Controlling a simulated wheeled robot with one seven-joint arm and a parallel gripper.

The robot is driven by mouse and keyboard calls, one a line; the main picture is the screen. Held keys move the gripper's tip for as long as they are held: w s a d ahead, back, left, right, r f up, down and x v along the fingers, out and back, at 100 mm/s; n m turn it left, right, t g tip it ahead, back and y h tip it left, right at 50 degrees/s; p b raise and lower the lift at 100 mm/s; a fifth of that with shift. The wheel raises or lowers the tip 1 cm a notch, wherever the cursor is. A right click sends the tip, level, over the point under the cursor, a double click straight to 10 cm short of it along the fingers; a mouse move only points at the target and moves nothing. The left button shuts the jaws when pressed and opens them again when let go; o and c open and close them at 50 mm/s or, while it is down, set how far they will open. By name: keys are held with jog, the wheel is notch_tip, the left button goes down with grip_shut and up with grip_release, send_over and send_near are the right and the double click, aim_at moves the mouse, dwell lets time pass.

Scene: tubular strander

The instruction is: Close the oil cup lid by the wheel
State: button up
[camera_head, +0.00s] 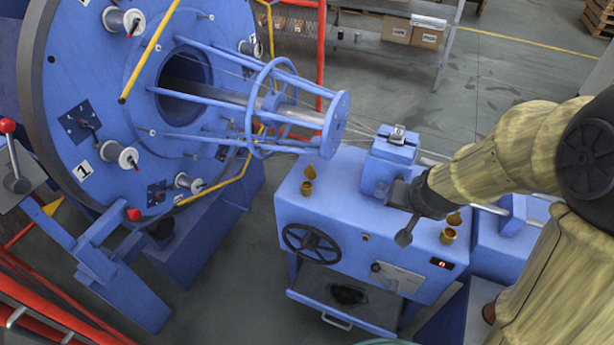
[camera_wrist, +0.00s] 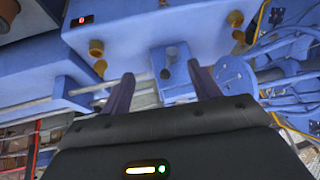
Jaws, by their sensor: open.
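The brass oil cup by the wheel (camera_head: 307,188) stands on the left of the blue cabinet top, above the black handwheel (camera_head: 312,243). Its brass lid (camera_head: 309,171) is raised, tipped back behind the cup. A second brass oil cup (camera_head: 448,235) stands at the right, its lid (camera_head: 454,218) also raised. In the wrist view, the cup by the wheel (camera_wrist: 238,35) is at the upper right and the other cup (camera_wrist: 100,68) at the upper left. My gripper (camera_head: 401,216) is open and empty, between the two cups and apart from both. Its two fingers also show in the wrist view (camera_wrist: 160,75).
A blue block with a metal clamp (camera_head: 397,137) rises from the cabinet behind my gripper. The strander's blue cage with its ring (camera_head: 265,107) reaches towards the cabinet from the left. An open drawer (camera_head: 345,298) sticks out below. The cabinet top between block and left cup is clear.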

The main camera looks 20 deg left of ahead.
aim_at(310, 171)
jog(key=w+a+f+t+b, duration=0.1)
jog(key=w+a+f+t, duration=0.15)
jog(key=a, duration=0.55)
jog(key=w+a+f+t+b, duration=0.1)
jog(key=w+a+f, duration=0.15)
jog(key=a, duration=0.45)
jog(key=w+a+f+t+b, duration=0.1)
jog(key=w+a+f+t, duration=0.15)
jog(key=a, duration=0.55)
jog(key=s+a+f+m+t+h+b, duration=0.1)
jog(key=s+a+f+t+h, duration=0.1)
jog(key=s+a, duration=0.3)
jog(key=shift+s+a+f+h+b, duration=0.35)
jog(key=shift+a+f, duration=0.4)
jog(key=shift+a, duration=0.35)
jog(key=shift+w, duration=0.1)
jog(key=p+x, duration=0.1)
jog(key=x, duration=1.6)
jog(key=shift+w+f+p, duration=0.1)
jog(key=shift+f+p, duration=0.1)
jog(key=shift+p, duration=0.15)
jog(key=shift+c, duration=0.4)
